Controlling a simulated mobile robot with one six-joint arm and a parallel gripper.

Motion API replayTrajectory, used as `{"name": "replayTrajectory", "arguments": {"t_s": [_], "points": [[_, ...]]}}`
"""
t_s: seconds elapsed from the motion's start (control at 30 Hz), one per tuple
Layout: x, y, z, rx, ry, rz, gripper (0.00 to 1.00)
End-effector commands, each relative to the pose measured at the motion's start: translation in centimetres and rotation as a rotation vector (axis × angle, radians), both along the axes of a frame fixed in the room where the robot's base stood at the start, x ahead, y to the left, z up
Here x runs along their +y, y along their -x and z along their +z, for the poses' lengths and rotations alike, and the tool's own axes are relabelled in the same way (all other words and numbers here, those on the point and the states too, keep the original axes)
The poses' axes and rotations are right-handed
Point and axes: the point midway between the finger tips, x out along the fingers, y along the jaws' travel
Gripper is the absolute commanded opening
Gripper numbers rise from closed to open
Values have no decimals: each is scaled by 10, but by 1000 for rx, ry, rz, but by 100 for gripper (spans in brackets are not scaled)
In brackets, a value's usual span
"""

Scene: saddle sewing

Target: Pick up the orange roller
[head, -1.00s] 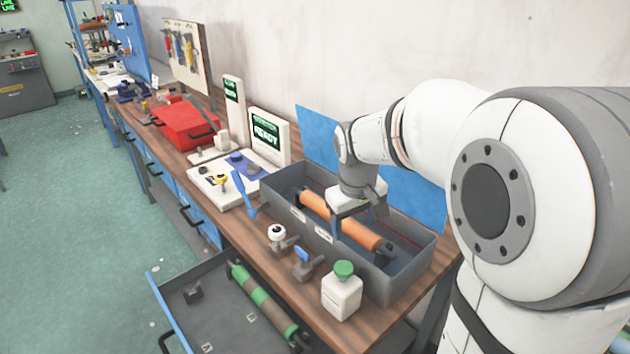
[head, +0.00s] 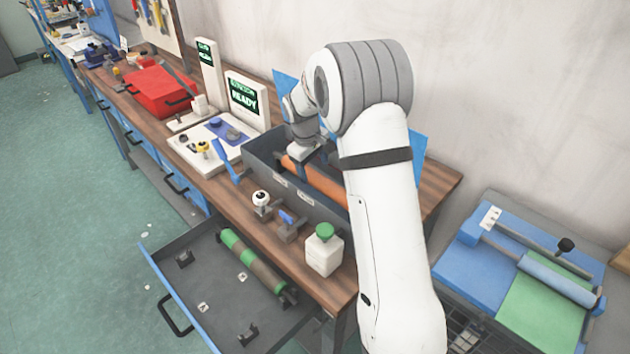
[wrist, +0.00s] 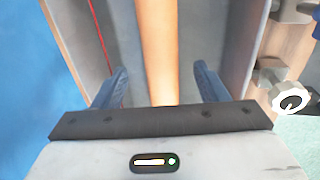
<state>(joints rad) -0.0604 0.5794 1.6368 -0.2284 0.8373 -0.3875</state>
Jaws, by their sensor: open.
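The orange roller (head: 325,182) lies lengthwise in a grey bin (head: 262,166) on the wooden workbench. In the head view my arm hides its right part. In the wrist view the orange roller (wrist: 158,50) runs straight down the middle between my fingers. My gripper (wrist: 160,90) is open, with one blue finger on each side of the roller and a gap to each. In the head view my gripper (head: 300,158) is low over the left part of the bin; its fingertips are hard to make out there.
A white bottle with a green cap (head: 324,250), a blue-handled fitting (head: 290,225) and a white-knobbed fitting (head: 262,202) stand before the bin. An open drawer (head: 215,285) holds a green roller (head: 250,262). A blue-and-green press table (head: 520,275) stands at the right.

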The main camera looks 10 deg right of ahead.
Motion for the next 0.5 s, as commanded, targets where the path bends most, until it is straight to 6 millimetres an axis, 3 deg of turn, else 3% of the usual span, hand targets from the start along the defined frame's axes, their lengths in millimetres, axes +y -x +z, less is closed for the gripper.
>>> {"name": "replayTrajectory", "arguments": {"t_s": [0.3, 0.5], "points": [[-9, 2, -40, 2, 0, -1, 67], [-9, 1, -44, 0, 0, -2, 67]]}}
